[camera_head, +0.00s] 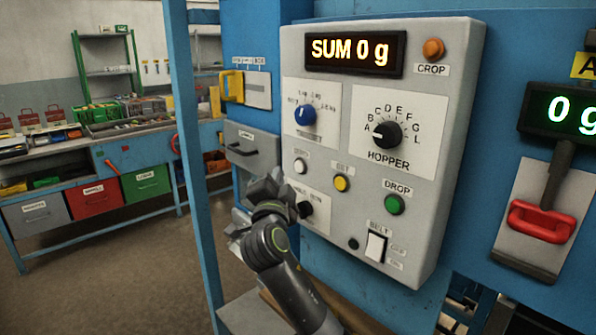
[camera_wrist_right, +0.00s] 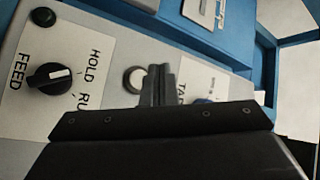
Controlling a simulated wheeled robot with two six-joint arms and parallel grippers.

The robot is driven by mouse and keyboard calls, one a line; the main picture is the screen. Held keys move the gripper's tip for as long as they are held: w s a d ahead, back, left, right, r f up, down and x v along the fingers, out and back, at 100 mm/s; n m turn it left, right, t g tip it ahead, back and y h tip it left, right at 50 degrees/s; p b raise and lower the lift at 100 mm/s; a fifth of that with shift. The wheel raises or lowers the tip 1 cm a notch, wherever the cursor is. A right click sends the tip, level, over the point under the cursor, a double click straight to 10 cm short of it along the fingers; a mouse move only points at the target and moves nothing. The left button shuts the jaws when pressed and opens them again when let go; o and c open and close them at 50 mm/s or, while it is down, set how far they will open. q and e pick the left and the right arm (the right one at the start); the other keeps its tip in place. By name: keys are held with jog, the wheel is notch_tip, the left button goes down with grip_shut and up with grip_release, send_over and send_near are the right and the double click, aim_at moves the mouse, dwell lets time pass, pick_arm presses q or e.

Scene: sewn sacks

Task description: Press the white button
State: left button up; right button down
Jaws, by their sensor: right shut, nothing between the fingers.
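The round white button (camera_head: 301,166) sits on the left side of the grey control panel (camera_head: 340,215), below the blue knob. It also shows in the right wrist view (camera_wrist_right: 135,78), partly behind my fingertips. My right gripper (camera_head: 277,184) is shut and empty, just below and left of the button in the head view. In the right wrist view its closed fingers (camera_wrist_right: 158,84) overlap the button's edge; I cannot tell whether they touch it. My left gripper is not in view.
Nearby are a yellow button (camera_head: 341,183), a green button (camera_head: 394,204), a white rocker switch (camera_head: 375,246) and a black feed knob (camera_wrist_right: 48,75). A blue knob (camera_head: 305,114) and the hopper knob (camera_head: 387,134) sit higher. A red lever handle (camera_head: 541,221) is at right.

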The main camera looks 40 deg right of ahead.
jog(key=shift+s+a, duration=0.1)
jog(key=shift+a, duration=0.9)
